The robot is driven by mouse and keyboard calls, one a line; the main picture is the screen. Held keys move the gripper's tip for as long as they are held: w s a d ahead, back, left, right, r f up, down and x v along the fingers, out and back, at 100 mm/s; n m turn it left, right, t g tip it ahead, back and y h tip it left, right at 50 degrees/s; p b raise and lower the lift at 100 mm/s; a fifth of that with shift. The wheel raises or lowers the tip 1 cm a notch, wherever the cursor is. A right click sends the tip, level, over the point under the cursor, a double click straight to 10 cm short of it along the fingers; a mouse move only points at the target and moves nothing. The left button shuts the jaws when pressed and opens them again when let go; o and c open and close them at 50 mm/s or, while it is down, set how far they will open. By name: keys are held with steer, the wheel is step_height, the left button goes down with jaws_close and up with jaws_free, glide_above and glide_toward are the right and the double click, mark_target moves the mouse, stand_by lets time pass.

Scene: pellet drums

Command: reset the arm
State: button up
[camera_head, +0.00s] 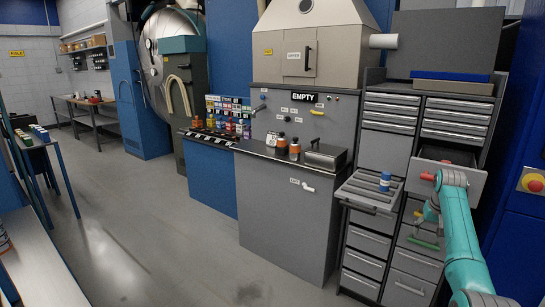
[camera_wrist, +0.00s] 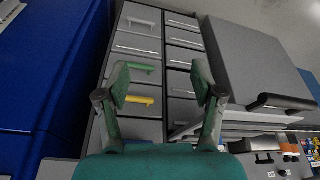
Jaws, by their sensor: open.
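My teal arm rises at the right of the head view, in front of the grey drawer cabinet (camera_head: 370,238). My gripper (camera_head: 421,217) points down at its end, and its small fingers are hard to make out there. In the wrist view my gripper (camera_wrist: 161,80) is open, its two fingers wide apart with nothing between them. Beyond them are drawer fronts with a green handle (camera_wrist: 139,68), a yellow handle (camera_wrist: 139,100) and a white handle (camera_wrist: 142,22). I cannot tell whether the fingers touch anything.
An open drawer (camera_head: 453,170) juts out beside my arm. A grey counter with bottles (camera_head: 282,144) stands to the left, under a hood (camera_head: 308,52). The floor (camera_head: 150,220) on the left is clear.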

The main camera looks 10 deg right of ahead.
steer(key=s+a+f+n+t, duration=0.1)
steer(key=s+a+f, duration=0.1)
steer(key=a+f, duration=0.85)
steer(key=s+a+f+n+t, duration=0.15)
steer(key=a+f, duration=0.45)
steer(key=f, duration=1)
steer(key=s+a+f+t, duration=0.2)
steer(key=s+a+f, duration=0.4)
steer(key=s+a, duration=0.25)
steer(key=s+a+f+t, duration=0.1)
steer(key=s+a+f, duration=0.5)
steer(key=s+a, duration=0.25)
steer(key=s+a+r+n+t, duration=0.1)
steer(key=s+a+r, duration=0.25)
steer(key=s, duration=0.45)
steer(key=s+a+r+n+t, duration=0.1)
steer(key=s+a+r, duration=0.1)
steer(key=s+a, duration=0.4)
steer(key=s+a+r+t, duration=0.1)
steer(key=s+a+r, duration=0.15)
steer(key=s, duration=0.65)
steer(key=s+a+r+n+t+y, duration=0.1)
steer(key=s+a+r, duration=0.1)
steer(key=s+r, duration=0.5)
steer(key=s+a+r+n+t+y, duration=0.1)
steer(key=s+a+r+t, duration=0.1)
steer(key=s+r, duration=0.6)
step_height(320, 180, up, 6)
steer(key=shift+a, duration=0.5)
